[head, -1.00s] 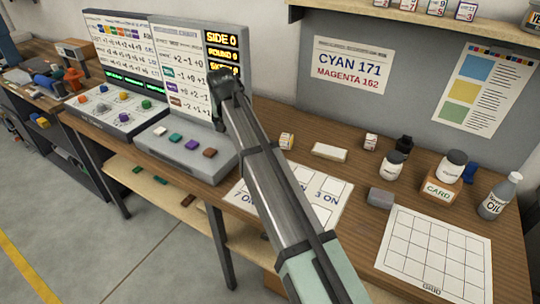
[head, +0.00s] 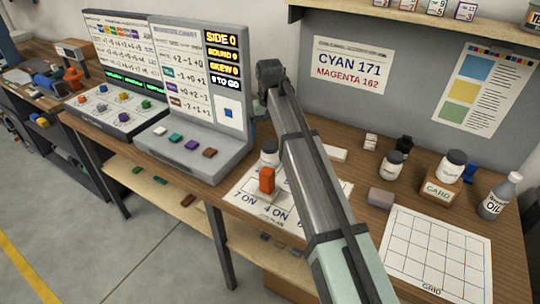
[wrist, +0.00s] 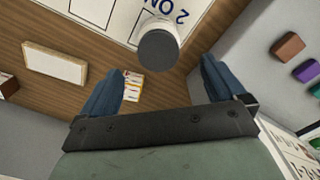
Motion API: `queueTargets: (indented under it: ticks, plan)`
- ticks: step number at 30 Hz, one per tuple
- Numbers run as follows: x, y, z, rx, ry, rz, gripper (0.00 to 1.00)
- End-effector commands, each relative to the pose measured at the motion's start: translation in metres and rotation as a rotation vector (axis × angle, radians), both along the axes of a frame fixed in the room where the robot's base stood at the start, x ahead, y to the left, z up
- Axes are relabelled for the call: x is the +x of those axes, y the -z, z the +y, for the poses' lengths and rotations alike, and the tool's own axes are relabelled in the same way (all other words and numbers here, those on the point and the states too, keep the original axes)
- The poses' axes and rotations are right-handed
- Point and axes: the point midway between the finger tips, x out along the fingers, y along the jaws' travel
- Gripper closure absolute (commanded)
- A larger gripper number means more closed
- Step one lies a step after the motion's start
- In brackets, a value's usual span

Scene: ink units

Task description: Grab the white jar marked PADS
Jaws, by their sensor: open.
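A white jar with a dark grey lid stands upright on the printed plan sheet (head: 243,200), left of my arm in the head view; I see its white side (head: 269,158). In the wrist view a jar's dark lid (wrist: 158,50) shows just beyond and between my open fingers. My gripper (wrist: 160,70) is open, with nothing between its blue fingers. Its fingertips are hidden in the head view. A third jar (head: 452,166) stands on the CARD box. I cannot read PADS on any jar.
An orange block (head: 267,180) stands in front of the left jar. A white block (wrist: 55,62) and a small striped box (wrist: 133,85) lie near my fingers. The button console (head: 190,148) is left.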

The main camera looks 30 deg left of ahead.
Motion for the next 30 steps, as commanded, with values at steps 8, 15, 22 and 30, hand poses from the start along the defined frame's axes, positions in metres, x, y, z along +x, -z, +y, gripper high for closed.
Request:
queueTargets:
  ticks: [8, 15, 22, 30]
  plan:
    - [-0.001, 0.029, 0.000, 0.000, 0.001, 0.000, 0.03]
    - [-0.004, 0.046, -0.004, 0.000, 0.001, 0.000, 0.03]
    - [-0.006, 0.075, -0.006, 0.000, 0.000, -0.001, 0.03]
    - [-0.006, 0.080, -0.005, 0.001, 0.000, -0.002, 0.03]
